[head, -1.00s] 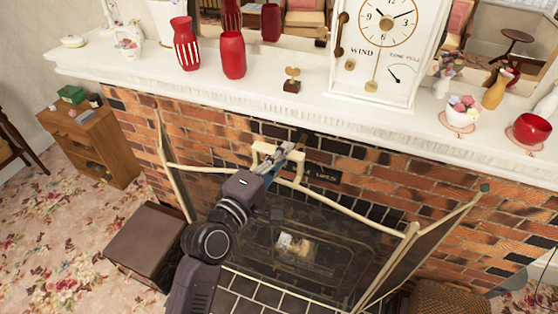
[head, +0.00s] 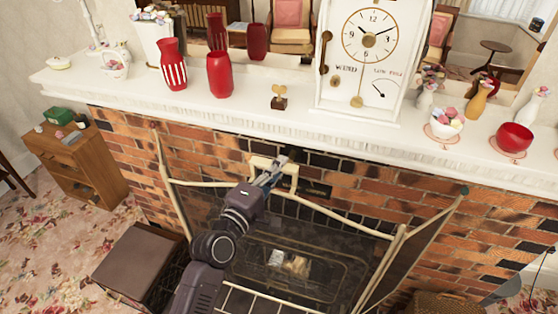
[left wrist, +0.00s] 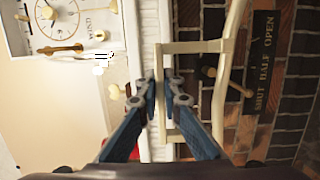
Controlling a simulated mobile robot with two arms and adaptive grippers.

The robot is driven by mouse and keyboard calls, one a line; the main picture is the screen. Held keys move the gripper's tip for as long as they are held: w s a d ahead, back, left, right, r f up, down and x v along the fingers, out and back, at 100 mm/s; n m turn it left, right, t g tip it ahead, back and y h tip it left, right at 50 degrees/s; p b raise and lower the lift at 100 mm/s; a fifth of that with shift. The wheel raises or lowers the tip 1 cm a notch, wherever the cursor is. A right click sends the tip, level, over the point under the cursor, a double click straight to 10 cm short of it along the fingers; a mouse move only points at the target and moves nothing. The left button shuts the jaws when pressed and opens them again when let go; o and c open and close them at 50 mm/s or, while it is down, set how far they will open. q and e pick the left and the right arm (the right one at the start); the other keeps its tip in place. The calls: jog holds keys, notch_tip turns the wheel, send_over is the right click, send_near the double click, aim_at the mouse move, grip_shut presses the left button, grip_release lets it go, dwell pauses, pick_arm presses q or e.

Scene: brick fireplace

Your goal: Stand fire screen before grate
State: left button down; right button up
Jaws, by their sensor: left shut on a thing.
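The fire screen (head: 345,226) has a cream frame and dark see-through mesh, with folded side panels. It stands upright in front of the brick fireplace opening, and the grate (head: 290,262) shows dimly through its mesh. My left gripper (head: 278,168) is at the cream handle on top of the screen. In the left wrist view the blue fingers (left wrist: 160,95) are shut on the bar of this handle (left wrist: 195,47). My right gripper is not in view.
A white mantel (head: 200,112) with a clock (head: 370,50), red vases (head: 219,75) and a red bowl (head: 514,138) runs above the screen. A brown box (head: 138,262) stands by the left panel. A wooden cabinet (head: 80,165) is farther left, with open carpet in front.

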pick_arm(q)
jog(key=shift+f, duration=2.45)
jog(key=b, duration=1.5)
send_over(275, 248)
jog(key=x, duration=0.4)
notch_tip(275, 248, down, 15)
jog(key=f+b, duration=0.6)
jog(key=f, duration=0.1)
jog(key=f+b, duration=0.4)
jog(key=shift+a, duration=0.3)
jog(key=shift+f+b, duration=1.4)
jog(key=shift+f, duration=0.2)
jog(key=shift+s, duration=0.1)
jog(key=c, duration=2)
grip_release()
jog(key=shift+s, duration=0.1)
jog(key=shift+f, duration=0.2)
